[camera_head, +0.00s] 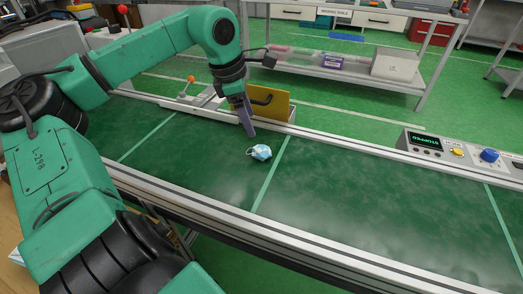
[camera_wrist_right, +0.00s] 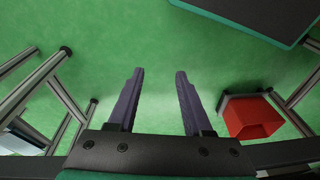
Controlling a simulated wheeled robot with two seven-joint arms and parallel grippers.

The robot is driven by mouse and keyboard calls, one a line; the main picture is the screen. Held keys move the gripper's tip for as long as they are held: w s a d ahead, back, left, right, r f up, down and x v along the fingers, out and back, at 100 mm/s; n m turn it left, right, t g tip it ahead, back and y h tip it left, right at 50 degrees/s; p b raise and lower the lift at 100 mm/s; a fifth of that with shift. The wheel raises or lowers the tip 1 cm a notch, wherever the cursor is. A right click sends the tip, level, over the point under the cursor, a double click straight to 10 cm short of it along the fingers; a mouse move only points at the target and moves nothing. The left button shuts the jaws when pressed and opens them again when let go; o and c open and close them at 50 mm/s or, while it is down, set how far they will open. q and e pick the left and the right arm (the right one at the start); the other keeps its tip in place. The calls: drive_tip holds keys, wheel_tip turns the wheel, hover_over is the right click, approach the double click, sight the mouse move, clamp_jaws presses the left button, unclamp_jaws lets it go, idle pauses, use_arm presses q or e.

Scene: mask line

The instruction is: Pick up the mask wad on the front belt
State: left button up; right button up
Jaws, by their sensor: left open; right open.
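The mask wad (camera_head: 260,152), a small crumpled light-blue and white piece, lies on the green front belt (camera_head: 340,195), just left of a pale cross line. My left gripper (camera_head: 250,134) points down over the belt, just above and left of the wad in the head view, apart from it. Its purple fingers overlap in this view, so the gap between them is hidden. In the right wrist view, my right gripper (camera_wrist_right: 158,72) has its two purple fingers apart with nothing between them, over the green floor. The wad does not show there.
A yellow plate (camera_head: 272,104) stands on the belt's far rail behind the left gripper. A control box (camera_head: 450,149) with knobs sits on the rail at right. A red bin (camera_wrist_right: 252,117) shows beside the right gripper. The belt right of the wad is clear.

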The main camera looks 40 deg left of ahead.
use_arm(q)
hover_over(260, 148)
drive_tip(key=s, duration=0.2)
drive_tip(key=f, duration=0.3)
drive_tip(key=a+f, duration=0.1)
drive_tip(key=shift+w+f+b, duration=0.15)
drive_tip(key=shift+f+b, duration=0.2)
drive_tip(key=shift+f, duration=0.05)
drive_tip(key=b+x, duration=0.1)
drive_tip(key=x, duration=0.5)
drive_tip(key=shift+d+f+b, duration=0.25)
drive_tip(key=shift+f+b, duration=0.05)
drive_tip(key=shift+b, duration=0.1)
drive_tip(key=shift+f, duration=0.1)
drive_tip(key=shift+c, duration=0.3)
use_arm(e)
drive_tip(key=w+a+f+t+y, duration=0.2)
drive_tip(key=w+a+f+t, duration=0.1)
drive_tip(key=w+a+f, duration=0.1)
drive_tip(key=shift+a+n, duration=0.3)
drive_tip(key=shift+a, duration=0.5)
use_arm(q)
drive_tip(key=c, duration=1.1)
